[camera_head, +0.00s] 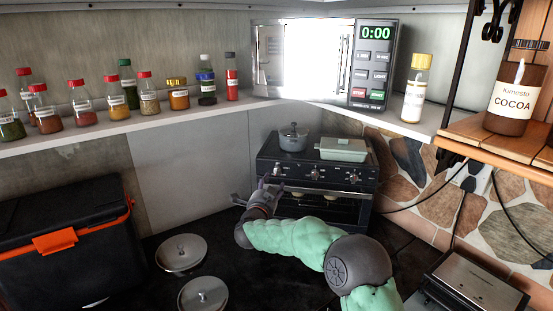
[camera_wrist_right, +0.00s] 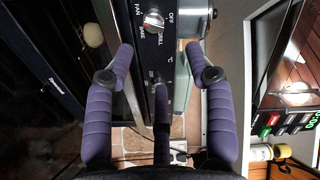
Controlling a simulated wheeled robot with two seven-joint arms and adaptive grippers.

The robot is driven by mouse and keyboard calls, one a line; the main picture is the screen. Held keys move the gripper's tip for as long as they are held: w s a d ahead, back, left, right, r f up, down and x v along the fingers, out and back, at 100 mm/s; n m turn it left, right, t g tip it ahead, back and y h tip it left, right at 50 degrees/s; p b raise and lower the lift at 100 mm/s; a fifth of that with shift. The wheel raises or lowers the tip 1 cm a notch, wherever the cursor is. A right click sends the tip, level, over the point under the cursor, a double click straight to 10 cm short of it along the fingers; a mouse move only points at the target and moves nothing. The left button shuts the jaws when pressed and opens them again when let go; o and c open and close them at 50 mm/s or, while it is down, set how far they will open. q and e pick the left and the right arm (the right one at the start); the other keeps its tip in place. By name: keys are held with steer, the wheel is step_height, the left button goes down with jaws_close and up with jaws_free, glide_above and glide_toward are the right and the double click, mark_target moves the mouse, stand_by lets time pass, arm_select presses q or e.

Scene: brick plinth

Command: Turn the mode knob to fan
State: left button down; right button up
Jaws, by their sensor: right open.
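The mode knob (camera_wrist_right: 152,20), silver and round with FAN, BAKE, GRILL and OFF printed around it, shows in the wrist view. I cannot clearly tell which label it points to. It sits on the black front panel of the oven (camera_head: 318,188), which carries three knobs in the head view. My right gripper (camera_head: 264,184) is near the left end of this panel. In the wrist view the right gripper's purple fingers (camera_wrist_right: 159,52) are spread and empty, with the knob just beyond the fingertips, apart from them. A panel part by the °C mark is partly hidden by the third finger. My left gripper is not in view.
A grey pot (camera_head: 293,138) and a pale green dish (camera_head: 343,149) stand on the oven. A microwave (camera_head: 374,63) and several jars stand on the shelf above. Two round lids (camera_head: 181,253) lie on the dark counter, beside a black cooler box (camera_head: 60,245).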

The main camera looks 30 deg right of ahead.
mark_target(277, 173)
steer(key=w+d+n+p, duration=0.2)
steer(key=n, duration=0.1)
steer(key=w+d+n+y+p, duration=0.1)
steer(key=w+d+n+p, duration=0.1)
steer(key=w+n, duration=0.1)
steer(key=w+d+n+t+p, duration=0.1)
steer(key=w+d+n+p, duration=0.1)
steer(key=n, duration=0.3)
steer(key=shift+w+d+f+y, duration=0.25)
steer(key=shift+w+f+y, duration=0.05)
jaws_close()
